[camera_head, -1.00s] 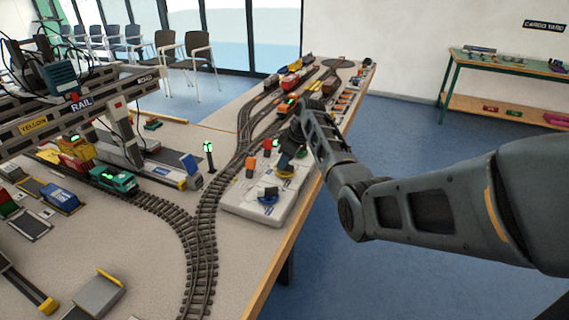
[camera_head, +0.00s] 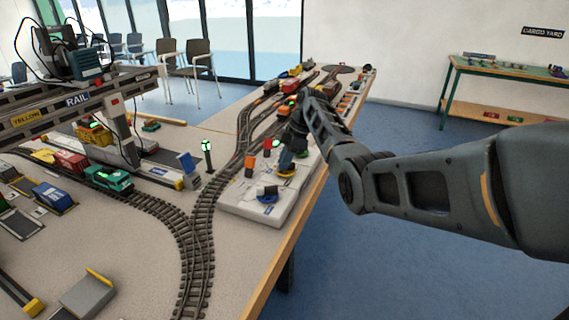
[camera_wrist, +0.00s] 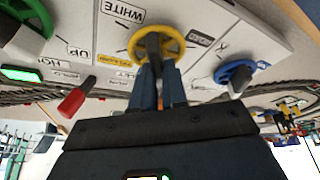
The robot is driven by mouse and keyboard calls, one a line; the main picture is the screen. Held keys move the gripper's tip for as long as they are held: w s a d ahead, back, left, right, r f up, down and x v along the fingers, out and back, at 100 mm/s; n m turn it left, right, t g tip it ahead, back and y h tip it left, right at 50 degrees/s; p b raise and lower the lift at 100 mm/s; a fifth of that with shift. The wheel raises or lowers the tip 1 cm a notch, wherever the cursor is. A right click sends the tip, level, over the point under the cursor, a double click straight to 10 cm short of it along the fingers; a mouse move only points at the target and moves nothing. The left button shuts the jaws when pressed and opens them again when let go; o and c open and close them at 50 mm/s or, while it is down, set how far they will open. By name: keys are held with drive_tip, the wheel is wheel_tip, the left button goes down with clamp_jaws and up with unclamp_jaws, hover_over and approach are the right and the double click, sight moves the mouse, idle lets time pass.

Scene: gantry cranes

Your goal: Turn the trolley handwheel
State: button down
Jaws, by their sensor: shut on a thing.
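The yellow handwheel (camera_wrist: 181,47) stands on the white control panel (camera_wrist: 275,45), and its rim also shows in the head view (camera_head: 287,173). The small lettering beside it is hard to read. My gripper (camera_wrist: 157,73) is shut on the wheel's dark central part, between its blue fingers. In the head view my gripper (camera_head: 290,158) reaches down onto the panel. The crane's trolley (camera_head: 87,72), a teal box with cables, sits on the beam (camera_head: 55,107) just right of the RAIL sign. A yellow part (camera_head: 94,134) hangs low below it.
A blue handwheel (camera_wrist: 236,72) is to the right and a green one (camera_wrist: 28,15) to the left. A red-knobbed lever (camera_wrist: 74,99) stands close to my gripper. Train tracks (camera_head: 200,235) and a teal locomotive (camera_head: 108,178) lie left of the panel.

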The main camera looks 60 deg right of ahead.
sight(294, 162)
idle(0.4)
drive_tip(key=c, duration=1.2)
unclamp_jaws()
drive_tip(key=shift+o, duration=0.2)
drive_tip(key=shift+r, duration=0.15)
drive_tip(key=v, duration=0.7)
drive_tip(key=shift+s+d+r, duration=0.1)
drive_tip(key=shift+s+r, duration=0.05)
drive_tip(key=shift+r, duration=0.1)
